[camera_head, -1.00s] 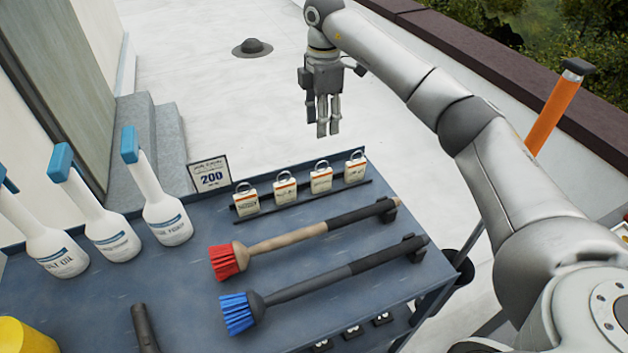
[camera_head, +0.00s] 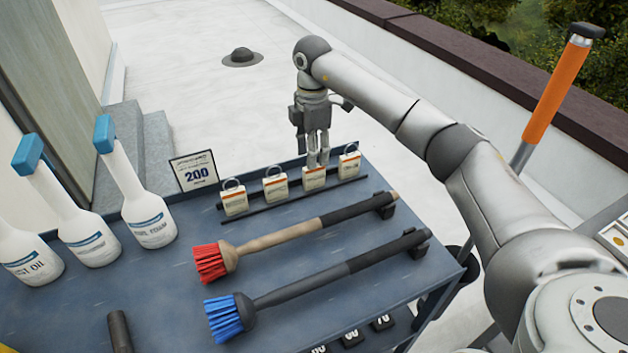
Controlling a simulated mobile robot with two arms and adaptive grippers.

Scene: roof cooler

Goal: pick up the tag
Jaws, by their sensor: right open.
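Several small cream tags with metal rings stand in a row along the back edge of the blue table. From the left they include a first tag (camera_head: 235,203), a second tag (camera_head: 275,188), a third tag (camera_head: 314,179) and a tag at the right end (camera_head: 349,165). My right gripper (camera_head: 318,163) is open, pointing down, with its fingertips at the top of the third tag and hiding its ring. Whether the fingers touch it I cannot tell. My left gripper is not in view.
On the blue table (camera_head: 170,300) lie a red brush (camera_head: 265,242) and a blue brush (camera_head: 300,290). White bottles (camera_head: 148,215) stand at the left. A "200" sign (camera_head: 194,171) stands left of the tags. An orange-handled pole (camera_head: 558,88) rises at the right.

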